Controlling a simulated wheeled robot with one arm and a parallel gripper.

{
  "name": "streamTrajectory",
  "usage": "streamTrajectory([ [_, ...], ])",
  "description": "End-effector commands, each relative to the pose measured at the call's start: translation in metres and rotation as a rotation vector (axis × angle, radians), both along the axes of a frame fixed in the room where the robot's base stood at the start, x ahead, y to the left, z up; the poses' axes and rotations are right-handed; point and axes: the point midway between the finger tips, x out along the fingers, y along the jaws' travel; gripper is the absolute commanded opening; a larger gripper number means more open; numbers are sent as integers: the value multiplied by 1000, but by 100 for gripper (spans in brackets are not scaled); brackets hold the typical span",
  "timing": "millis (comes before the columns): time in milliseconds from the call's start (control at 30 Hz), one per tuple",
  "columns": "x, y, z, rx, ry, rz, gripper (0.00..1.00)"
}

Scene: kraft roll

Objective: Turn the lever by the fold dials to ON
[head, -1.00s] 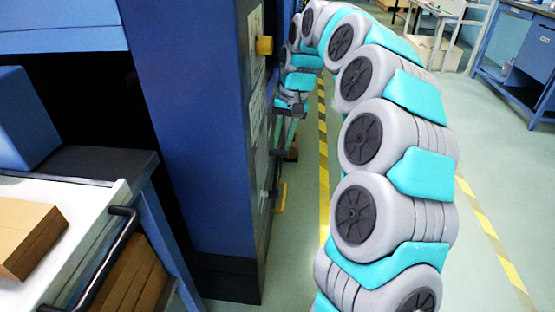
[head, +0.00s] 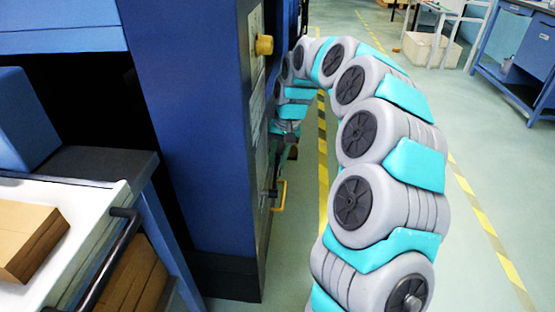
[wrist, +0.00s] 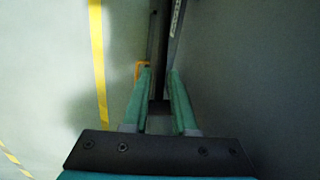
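My gripper (wrist: 158,71) shows in the wrist view with its two teal fingers apart. A dark upright bar (wrist: 160,35) shows in the gap between them; I cannot tell whether it is the lever or whether the fingers touch it. In the head view my gripper (head: 287,138) hangs close beside the blue machine's narrow side face, partly hidden by my arm. A small dark handle (head: 272,191) sticks out lower on that face and may be the lever. The fold dials and any ON marking cannot be made out.
A yellow knob (head: 264,45) sits high on the blue machine (head: 195,150). A yellow bracket (head: 280,196) is low on its side and also shows in the wrist view (wrist: 140,70). A cart (head: 90,230) with brown boards stands at left.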

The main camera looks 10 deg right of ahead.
Motion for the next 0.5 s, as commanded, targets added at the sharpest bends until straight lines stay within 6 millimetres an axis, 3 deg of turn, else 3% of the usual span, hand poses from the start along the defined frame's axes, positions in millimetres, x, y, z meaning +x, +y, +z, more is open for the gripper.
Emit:
streamTrajectory([
  [100,0,0,0,0,0,0,24],
  [300,0,0,0,0,0,0,1],
  [500,0,0,0,0,0,0,0],
])
